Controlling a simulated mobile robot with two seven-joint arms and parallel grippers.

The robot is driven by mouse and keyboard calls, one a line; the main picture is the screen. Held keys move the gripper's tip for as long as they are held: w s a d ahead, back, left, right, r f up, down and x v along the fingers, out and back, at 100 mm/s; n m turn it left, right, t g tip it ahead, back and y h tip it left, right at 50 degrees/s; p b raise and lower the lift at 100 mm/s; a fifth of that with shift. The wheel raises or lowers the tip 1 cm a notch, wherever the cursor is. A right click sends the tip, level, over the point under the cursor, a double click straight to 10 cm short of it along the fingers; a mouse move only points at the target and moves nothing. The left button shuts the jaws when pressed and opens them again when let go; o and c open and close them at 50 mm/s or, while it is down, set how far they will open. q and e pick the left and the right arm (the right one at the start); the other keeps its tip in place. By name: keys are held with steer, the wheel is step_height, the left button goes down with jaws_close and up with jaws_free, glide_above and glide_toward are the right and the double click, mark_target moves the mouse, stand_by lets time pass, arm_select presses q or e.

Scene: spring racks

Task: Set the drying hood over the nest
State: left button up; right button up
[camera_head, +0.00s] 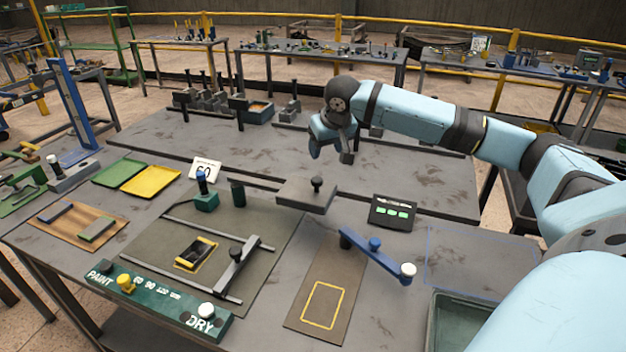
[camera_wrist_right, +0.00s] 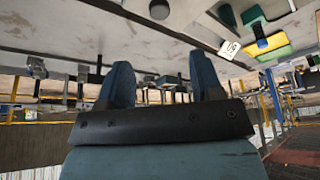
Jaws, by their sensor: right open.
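A flat grey block with a black knob (camera_head: 306,195), which looks like the drying hood, sits at the back edge of the near table, right of the dark green mat. The nest (camera_head: 196,253), a dark recess with a yellow rim, is on that mat and is uncovered. My right gripper (camera_head: 331,153) is above the table, behind and above the knobbed block, fingers pointing down and apart. In the wrist view the two blue fingers (camera_wrist_right: 162,82) are open with nothing between them. My left gripper is not in view.
A grey bar with a black knob (camera_head: 237,268) stands right beside the nest. A green PAINT/DRY panel (camera_head: 158,303) lies in front. A blue lever (camera_head: 375,255), a display with green lights (camera_head: 394,212) and a brown mat with a yellow outline (camera_head: 340,270) are to the right.

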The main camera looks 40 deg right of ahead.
mark_target(317, 180)
steer(key=x, duration=1.3)
steer(key=shift+d+f, duration=0.1)
steer(key=shift+f, duration=0.2)
jaws_close()
